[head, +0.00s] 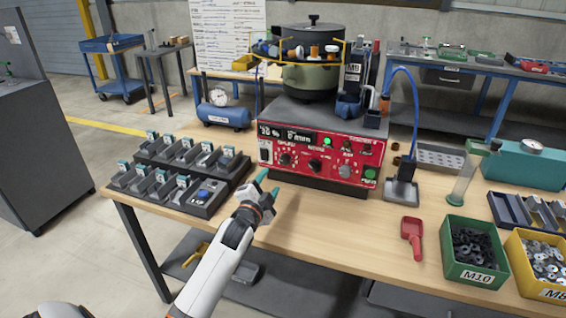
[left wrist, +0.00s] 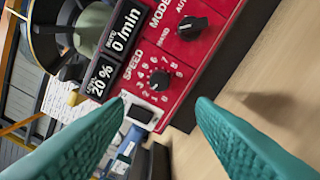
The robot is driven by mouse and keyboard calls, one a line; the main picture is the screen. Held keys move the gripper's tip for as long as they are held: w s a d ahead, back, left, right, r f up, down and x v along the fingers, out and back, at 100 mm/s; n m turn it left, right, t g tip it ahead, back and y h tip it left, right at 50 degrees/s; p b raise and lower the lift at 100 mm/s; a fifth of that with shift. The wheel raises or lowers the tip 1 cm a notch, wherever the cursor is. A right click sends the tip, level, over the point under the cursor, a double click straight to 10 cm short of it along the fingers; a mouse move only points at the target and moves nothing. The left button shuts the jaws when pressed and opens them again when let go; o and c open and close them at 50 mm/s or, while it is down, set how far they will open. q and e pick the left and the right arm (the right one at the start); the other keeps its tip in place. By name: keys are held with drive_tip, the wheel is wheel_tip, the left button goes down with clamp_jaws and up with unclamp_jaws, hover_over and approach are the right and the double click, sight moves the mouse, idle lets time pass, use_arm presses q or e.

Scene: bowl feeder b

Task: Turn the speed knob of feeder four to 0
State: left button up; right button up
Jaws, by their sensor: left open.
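The feeder (head: 320,140) has a red control panel with the green-brown bowl above it. Its speed knob (head: 285,159) is small, round and black, at the panel's lower left. In the left wrist view the speed knob (left wrist: 160,80) sits within a ring of white digits under the word SPEED. Which digit it points to is too small to tell. My left gripper (head: 268,184) is open and empty, in front of the panel's left part. In the left wrist view its teal fingers stand apart below the knob, not touching it. My right gripper is not in view.
The mode knob (left wrist: 192,27) is beside the speed knob, and a rocker switch (left wrist: 138,115) is on its other side. A display (left wrist: 122,25) reads 0/min. Black parts trays (head: 180,165) stand left of the feeder. A red scoop (head: 412,235) lies at the right.

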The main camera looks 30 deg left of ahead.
sight(283, 162)
use_arm(q)
drive_tip(key=shift+x, duration=5.15)
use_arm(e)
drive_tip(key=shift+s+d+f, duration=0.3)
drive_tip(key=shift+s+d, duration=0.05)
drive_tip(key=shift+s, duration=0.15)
use_arm(q)
drive_tip(key=shift+c, duration=0.5)
drive_tip(key=c, duration=0.9)
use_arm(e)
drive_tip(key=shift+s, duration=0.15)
